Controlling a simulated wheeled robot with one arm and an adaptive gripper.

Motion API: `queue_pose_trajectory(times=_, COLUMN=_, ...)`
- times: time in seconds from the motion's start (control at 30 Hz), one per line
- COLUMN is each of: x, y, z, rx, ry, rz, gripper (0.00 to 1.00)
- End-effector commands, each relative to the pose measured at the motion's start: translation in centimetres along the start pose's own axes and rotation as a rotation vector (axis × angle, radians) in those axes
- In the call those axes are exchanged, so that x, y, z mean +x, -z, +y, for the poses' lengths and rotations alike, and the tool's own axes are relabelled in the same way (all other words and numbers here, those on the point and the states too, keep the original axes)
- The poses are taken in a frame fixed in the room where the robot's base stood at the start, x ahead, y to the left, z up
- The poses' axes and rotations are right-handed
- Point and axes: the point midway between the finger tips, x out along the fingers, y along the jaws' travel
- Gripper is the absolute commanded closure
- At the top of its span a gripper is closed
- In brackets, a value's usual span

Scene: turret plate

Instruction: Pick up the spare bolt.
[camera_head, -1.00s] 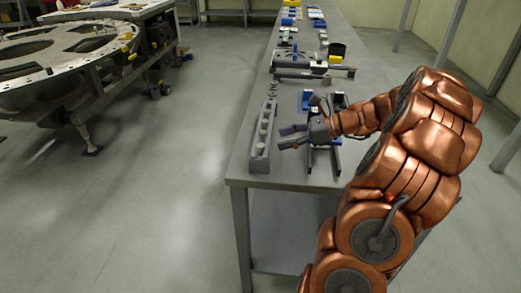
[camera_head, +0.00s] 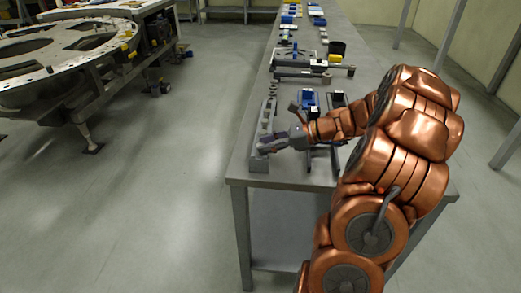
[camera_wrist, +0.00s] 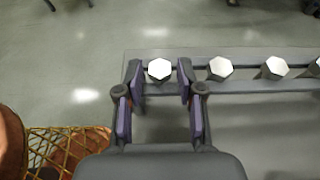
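Several hex-headed bolts stand in a row in a long grey rack (camera_head: 268,115) near the table's left edge. In the wrist view one bolt (camera_wrist: 159,69) shows its bright hex head between the fingertips of my gripper (camera_wrist: 160,78). The fingers are apart, one on each side of it, with a visible gap to the head on both sides. More bolts stand to the right, the nearest one (camera_wrist: 220,68) outside the right finger. In the head view my gripper (camera_head: 268,148) is over the rack's near end and hides the bolt there.
The grey table (camera_head: 285,178) runs away to the back. Blue-and-dark parts (camera_head: 309,101) lie just right of the rack. A grey fixture (camera_head: 300,70) and a black bin (camera_head: 336,48) stand farther back. Open floor lies to the left.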

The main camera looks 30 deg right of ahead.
Motion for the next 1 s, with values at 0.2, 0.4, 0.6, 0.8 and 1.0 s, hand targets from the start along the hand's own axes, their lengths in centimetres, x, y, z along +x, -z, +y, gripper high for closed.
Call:
queue_pose_trajectory(times=0.2, x=0.0, y=0.0, z=0.0, rx=0.000, ry=0.000, rz=0.000, gripper=0.89)
queue_pose_trajectory(times=0.4, x=0.0, y=0.0, z=0.0, rx=0.000, ry=0.000, rz=0.000, gripper=1.00)
queue_pose_trajectory(times=0.6, x=0.0, y=0.0, z=0.0, rx=0.000, ry=0.000, rz=0.000, gripper=1.00)
queue_pose_trajectory(times=0.8, x=-0.4, y=-0.9, z=-0.1, rx=-0.003, ry=0.002, rz=0.001, gripper=1.00)
queue_pose_trajectory(times=1.0, x=-1.6, y=-3.9, z=0.0, rx=-0.004, ry=0.000, rz=0.000, gripper=1.00)
